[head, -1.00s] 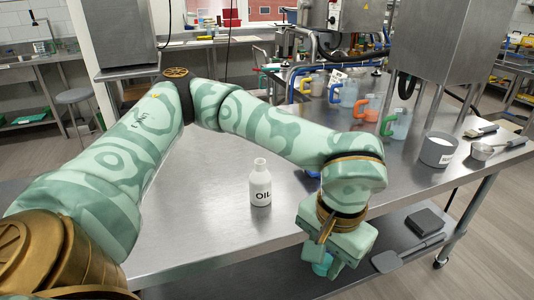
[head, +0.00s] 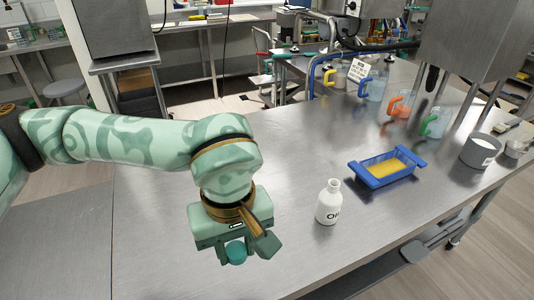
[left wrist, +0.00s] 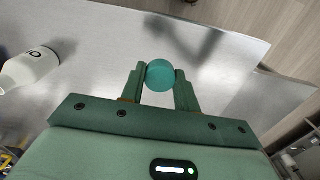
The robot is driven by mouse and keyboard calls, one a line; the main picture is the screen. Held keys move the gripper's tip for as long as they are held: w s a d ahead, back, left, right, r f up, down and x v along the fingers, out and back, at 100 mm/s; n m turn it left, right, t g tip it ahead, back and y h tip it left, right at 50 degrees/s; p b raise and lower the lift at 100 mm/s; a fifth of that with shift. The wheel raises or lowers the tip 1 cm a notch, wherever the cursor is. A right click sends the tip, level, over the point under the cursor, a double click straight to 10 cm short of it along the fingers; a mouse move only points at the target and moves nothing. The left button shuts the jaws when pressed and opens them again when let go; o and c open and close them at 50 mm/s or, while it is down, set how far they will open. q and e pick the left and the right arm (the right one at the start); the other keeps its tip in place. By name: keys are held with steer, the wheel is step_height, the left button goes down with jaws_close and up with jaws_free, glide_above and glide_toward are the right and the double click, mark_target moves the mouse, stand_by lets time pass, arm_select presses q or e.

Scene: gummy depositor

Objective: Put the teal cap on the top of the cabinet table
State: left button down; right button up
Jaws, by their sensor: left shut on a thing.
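The teal cap (head: 236,252) is a small round piece held between the fingers of my left gripper (head: 238,252). The left wrist view shows the cap (left wrist: 160,75) pinched between both fingertips of the gripper (left wrist: 160,88). The gripper is over the steel table top (head: 160,240); the cap looks apart from the surface in the left wrist view, though the gap is hard to judge. I cannot tell which surface is the cabinet table. My right gripper is not in view.
A white oil bottle (head: 329,203) without a lid stands right of my left gripper. Behind it is a blue tray (head: 369,180) with yellow contents. Several jugs with coloured handles and a grey tub (head: 478,153) stand farther right. The table's left part is clear.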

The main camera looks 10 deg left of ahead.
arm_select(q)
steer(key=s+d+r+n+p, duration=0.1)
steer(key=s+d+r+n, duration=0.1)
steer(key=d, duration=0.1)
steer(key=shift+n, duration=0.4)
steer(key=w+a+f, duration=0.1)
steer(key=w+f, duration=0.2)
steer(key=w+a+f+b, duration=0.1)
steer(key=w+a+f, duration=0.1)
steer(key=w+f, duration=0.1)
steer(key=w+a+f+b, duration=0.1)
steer(key=w+a+f, duration=0.1)
steer(key=w, duration=0.3)
steer(key=shift+w+a+f, duration=0.15)
steer(key=shift+a+f, duration=0.1)
steer(key=shift+f, duration=0.25)
steer(key=shift+w+a+f+b, duration=0.15)
steer(key=shift+w+f+b, duration=0.05)
steer(key=shift+f+b, duration=0.15)
step_height(320, 180, down, 3)
steer(key=shift+r+b, duration=0.15)
steer(key=shift+b, duration=0.35)
steer(key=shift+w+f, duration=0.1)
steer(key=shift+f, duration=0.25)
steer(key=shift+a+r, duration=0.1)
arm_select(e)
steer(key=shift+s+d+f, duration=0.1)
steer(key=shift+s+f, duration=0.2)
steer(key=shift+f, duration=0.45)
